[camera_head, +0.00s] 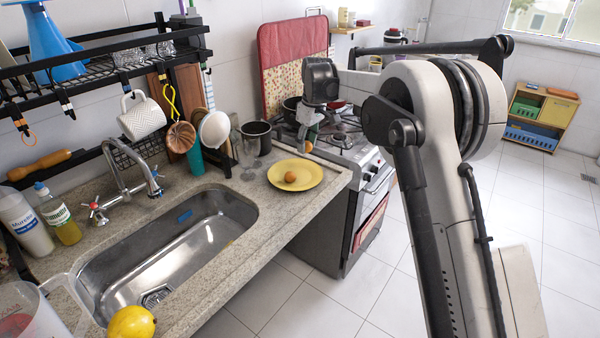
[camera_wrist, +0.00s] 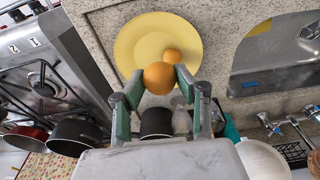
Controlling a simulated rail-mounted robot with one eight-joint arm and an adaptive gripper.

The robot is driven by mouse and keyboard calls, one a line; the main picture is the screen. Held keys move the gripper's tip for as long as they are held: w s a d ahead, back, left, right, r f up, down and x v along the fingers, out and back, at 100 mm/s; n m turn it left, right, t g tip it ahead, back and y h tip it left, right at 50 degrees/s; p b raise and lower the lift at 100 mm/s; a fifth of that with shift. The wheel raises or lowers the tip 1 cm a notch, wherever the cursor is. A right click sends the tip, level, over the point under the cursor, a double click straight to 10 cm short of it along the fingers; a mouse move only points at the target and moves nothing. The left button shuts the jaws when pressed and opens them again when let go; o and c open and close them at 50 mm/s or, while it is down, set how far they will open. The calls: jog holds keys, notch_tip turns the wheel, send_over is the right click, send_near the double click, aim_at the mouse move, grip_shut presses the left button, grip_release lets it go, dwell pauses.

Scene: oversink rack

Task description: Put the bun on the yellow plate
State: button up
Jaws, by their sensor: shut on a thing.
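My gripper (camera_wrist: 160,92) is shut on a round orange-brown bun (camera_wrist: 159,77), held between its two green-grey fingers. In the head view my gripper (camera_head: 308,138) hangs above and behind the right side of the yellow plate (camera_head: 312,181), with a small brown part of the bun (camera_head: 309,147) showing beneath it. The plate lies on the counter near its right end; in the wrist view the bun overlaps the plate's lower part (camera_wrist: 130,45). A second, similar round orange thing (camera_head: 290,177) sits on the plate; it also shows in the wrist view (camera_wrist: 173,56).
A dark pot (camera_head: 257,132) and clear glasses stand behind the plate. The stove (camera_head: 365,165) is right of the counter. The steel sink (camera_head: 185,240) is to the left, with a faucet (camera_head: 130,180) and a dish rack above. A yellow fruit (camera_head: 131,322) is at the sink's front.

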jog(key=a+f+n, duration=0.2)
jog(key=a+n, duration=0.3)
jog(key=a, duration=0.6)
jog(key=p, duration=0.1)
send_over(300, 172)
jog(key=shift+g, duration=0.3)
notch_tip(300, 172, down, 7)
jog(key=shift+d+r, duration=0.1)
jog(key=shift+f+p, duration=0.45)
jog(key=shift+f, duration=1.6)
jog(key=shift+f, duration=0.15)
jog(key=o, duration=0.5)
jog(key=shift+c, duration=0.2)
jog(key=shift+o, duration=0.6)
